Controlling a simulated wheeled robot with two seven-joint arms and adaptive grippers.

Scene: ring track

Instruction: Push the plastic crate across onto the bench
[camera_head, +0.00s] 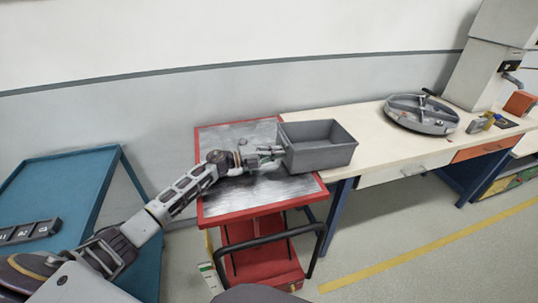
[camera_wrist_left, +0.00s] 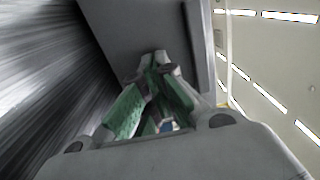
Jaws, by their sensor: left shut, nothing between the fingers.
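The grey plastic crate (camera_head: 318,157) is upright and looks empty. It straddles the right edge of the red trolley (camera_head: 222,211) with the metal top and the near left end of the bench (camera_head: 375,133). My left gripper (camera_head: 276,157) is shut with nothing between its fingers, at the crate's left side. In the left wrist view the shut fingers (camera_wrist_left: 158,65) are against or very close to the crate's grey wall (camera_wrist_left: 135,28); I cannot tell if they touch. My right gripper is not in view.
A blue table (camera_head: 62,180) with a dark slotted tray (camera_head: 28,231) stands at left. The bench between crate and round part is clear.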

